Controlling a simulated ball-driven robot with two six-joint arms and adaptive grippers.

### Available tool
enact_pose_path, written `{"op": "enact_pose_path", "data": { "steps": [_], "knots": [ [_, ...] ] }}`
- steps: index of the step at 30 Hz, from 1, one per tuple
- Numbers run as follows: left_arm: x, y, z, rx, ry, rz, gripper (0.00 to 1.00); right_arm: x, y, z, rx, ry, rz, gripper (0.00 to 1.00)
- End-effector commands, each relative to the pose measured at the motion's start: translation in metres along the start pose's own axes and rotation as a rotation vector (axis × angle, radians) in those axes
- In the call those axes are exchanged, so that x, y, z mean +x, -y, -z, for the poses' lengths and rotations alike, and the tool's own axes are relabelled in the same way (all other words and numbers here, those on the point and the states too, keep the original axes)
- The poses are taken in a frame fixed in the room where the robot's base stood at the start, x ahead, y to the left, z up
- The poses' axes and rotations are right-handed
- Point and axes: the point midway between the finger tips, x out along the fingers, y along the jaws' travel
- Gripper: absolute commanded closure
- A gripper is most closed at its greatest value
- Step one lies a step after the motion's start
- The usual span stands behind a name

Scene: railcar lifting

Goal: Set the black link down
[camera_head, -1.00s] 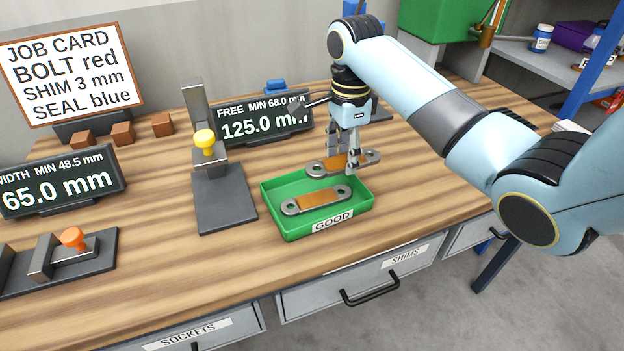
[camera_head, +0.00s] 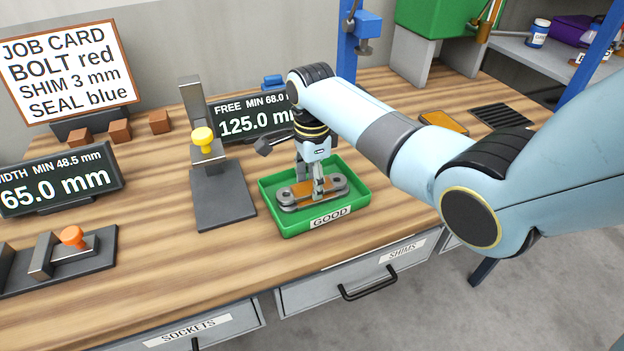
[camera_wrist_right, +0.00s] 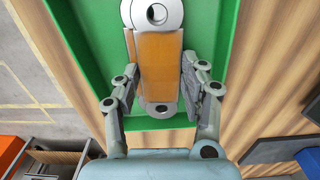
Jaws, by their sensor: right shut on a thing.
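My right gripper (camera_head: 318,196) is shut on a link (camera_head: 300,189) with an orange middle and grey round ends; it does not look black overall. The held link is in the green GOOD tray (camera_head: 268,211), over the spot of another similar link, which is mostly hidden. I cannot tell whether the two touch. In the right wrist view the fingers (camera_wrist_right: 166,90) stand on both sides of the orange middle (camera_wrist_right: 160,62), inside the green tray (camera_wrist_right: 228,25). My left gripper is not in view.
A dark fixture with a yellow knob (camera_head: 203,137) stands left of the tray. The 125.0 mm display (camera_head: 240,125) is behind it. An orange-knobbed fixture (camera_head: 73,238) is at the far left. Wood right of the tray is partly clear under my arm.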

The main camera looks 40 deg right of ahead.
Motion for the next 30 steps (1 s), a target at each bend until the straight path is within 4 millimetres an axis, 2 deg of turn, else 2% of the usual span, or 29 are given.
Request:
{"op": "enact_pose_path", "data": {
  "steps": [3,4,9,16,20,23,30],
  "knots": [
    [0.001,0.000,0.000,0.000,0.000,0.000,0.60,0.003,0.001,0.000,0.000,0.000,0.001,1.00],
    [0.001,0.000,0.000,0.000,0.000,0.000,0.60,0.003,0.000,0.000,0.000,0.000,0.000,0.54],
    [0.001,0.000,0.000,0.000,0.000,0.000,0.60,0.003,0.000,0.000,0.000,0.000,0.000,0.34],
    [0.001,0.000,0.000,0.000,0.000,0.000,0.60,0.002,0.000,0.000,0.000,0.000,0.000,0.34],
    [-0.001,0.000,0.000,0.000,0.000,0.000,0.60,-0.007,0.001,0.000,0.000,0.000,0.003,0.34],
    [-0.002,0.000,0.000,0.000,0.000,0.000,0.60,-0.024,0.001,0.000,0.001,0.000,0.004,0.34],
    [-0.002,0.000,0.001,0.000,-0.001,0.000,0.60,-0.078,0.001,0.000,0.000,0.001,0.004,0.34]
  ]
}}
